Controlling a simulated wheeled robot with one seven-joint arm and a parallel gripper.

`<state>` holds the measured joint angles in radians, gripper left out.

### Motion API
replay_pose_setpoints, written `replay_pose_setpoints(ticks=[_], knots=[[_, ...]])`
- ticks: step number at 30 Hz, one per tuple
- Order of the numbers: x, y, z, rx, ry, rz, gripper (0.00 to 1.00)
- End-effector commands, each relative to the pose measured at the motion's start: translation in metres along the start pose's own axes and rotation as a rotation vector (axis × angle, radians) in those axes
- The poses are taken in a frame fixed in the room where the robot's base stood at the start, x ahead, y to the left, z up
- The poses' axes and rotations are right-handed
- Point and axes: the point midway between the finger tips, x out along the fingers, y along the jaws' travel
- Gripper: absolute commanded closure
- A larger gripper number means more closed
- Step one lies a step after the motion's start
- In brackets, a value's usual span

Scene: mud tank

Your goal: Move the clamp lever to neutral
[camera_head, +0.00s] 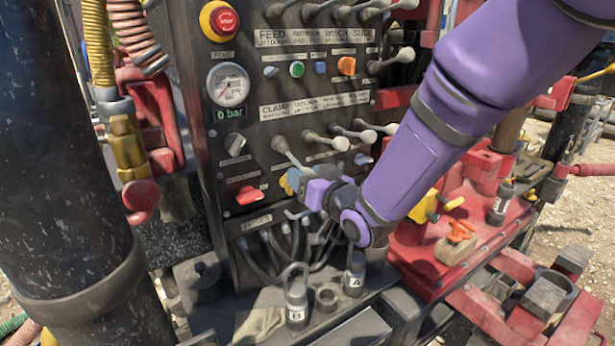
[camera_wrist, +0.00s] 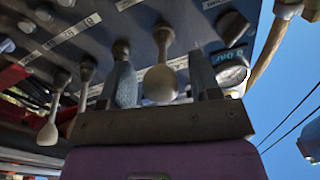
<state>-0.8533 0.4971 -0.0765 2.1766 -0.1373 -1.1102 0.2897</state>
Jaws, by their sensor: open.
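The clamp lever (camera_head: 287,152) is the leftmost in the lower lever row, under the "CLAMP" label. It slants down to the right toward my gripper (camera_head: 303,182), which partly hides its end. In the wrist view, where the panel appears upside down, the lever's pale rounded knob (camera_wrist: 160,83) lies between the two open fingers of my gripper (camera_wrist: 161,68). A gap shows on each side of the knob there, so it does not look gripped.
Neighbouring levers (camera_head: 325,141) stand close to the right. A pressure gauge (camera_head: 228,84) reading 0 bar and a red knob (camera_head: 249,195) are to the left. A red deck (camera_head: 425,265) is at lower right.

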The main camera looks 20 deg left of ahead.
Motion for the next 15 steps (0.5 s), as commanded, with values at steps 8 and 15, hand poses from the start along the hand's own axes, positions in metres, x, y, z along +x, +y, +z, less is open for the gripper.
replay_pose_setpoints(ticks=[8, 15], knots=[[0.0003, 0.0, 0.0, 0.0, 0.0, 0.0, 0.52], [0.0001, 0.0001, -0.0001, 0.0, 0.0, 0.0, 1.0]])
